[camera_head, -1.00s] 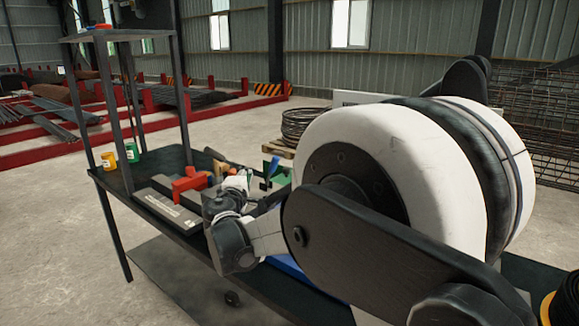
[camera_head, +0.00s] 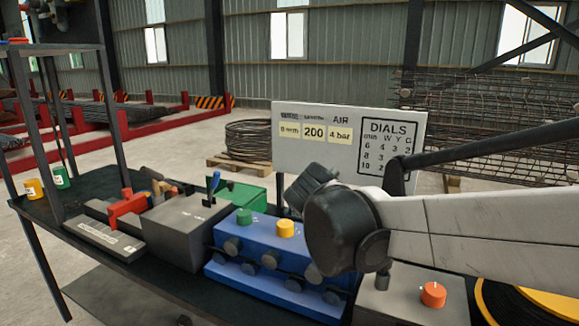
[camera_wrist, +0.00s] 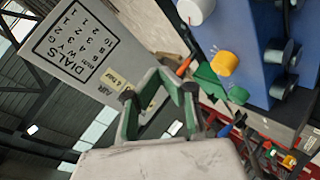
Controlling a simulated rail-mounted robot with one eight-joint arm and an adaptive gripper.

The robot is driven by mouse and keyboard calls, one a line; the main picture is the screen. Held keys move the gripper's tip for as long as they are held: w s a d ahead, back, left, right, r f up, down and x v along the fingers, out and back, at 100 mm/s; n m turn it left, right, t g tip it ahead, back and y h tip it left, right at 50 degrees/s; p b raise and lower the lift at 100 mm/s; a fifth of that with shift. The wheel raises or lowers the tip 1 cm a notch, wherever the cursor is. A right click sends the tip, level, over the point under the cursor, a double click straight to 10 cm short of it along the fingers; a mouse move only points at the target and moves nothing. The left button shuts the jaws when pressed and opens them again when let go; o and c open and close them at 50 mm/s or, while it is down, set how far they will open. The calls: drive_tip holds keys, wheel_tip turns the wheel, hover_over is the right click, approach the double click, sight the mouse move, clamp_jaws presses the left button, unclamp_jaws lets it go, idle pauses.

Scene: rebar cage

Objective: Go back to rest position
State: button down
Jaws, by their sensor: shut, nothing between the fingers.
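My gripper (camera_wrist: 158,92) shows in the wrist view as dark green and black fingers, shut with nothing between them. It hangs free of the bench items, with the sign behind it. In the head view my pale arm reaches in from the right and ends in a dark wrist joint above the right side of the blue block. The gripper itself is mostly hidden there.
A dark bench (camera_head: 110,273) carries a blue block (camera_head: 262,250) with green and yellow knobs, a grey box (camera_head: 183,228), a green box (camera_head: 240,195) and a grey box with an orange dial (camera_head: 433,294). A white DIALS sign (camera_head: 345,140) stands behind. A shelf post (camera_head: 38,135) rises at left.

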drive_tip(key=s+d+f+m+g+y, duration=0.1)
drive_tip(key=s+d+f+m, duration=0.1)
drive_tip(key=s, duration=0.7)
drive_tip(key=s+d+f+m+g+y, duration=0.1)
drive_tip(key=s+d+f+m+g, duration=0.1)
drive_tip(key=s+d+f, duration=0.3)
drive_tip(key=s+d+f+m+g, duration=0.1)
drive_tip(key=s+d+f+m, duration=0.2)
drive_tip(key=s, duration=1)
drive_tip(key=shift+d+f+m+y, duration=0.25)
drive_tip(key=shift+d+m+y, duration=0.15)
drive_tip(key=shift+d+m, duration=0.2)
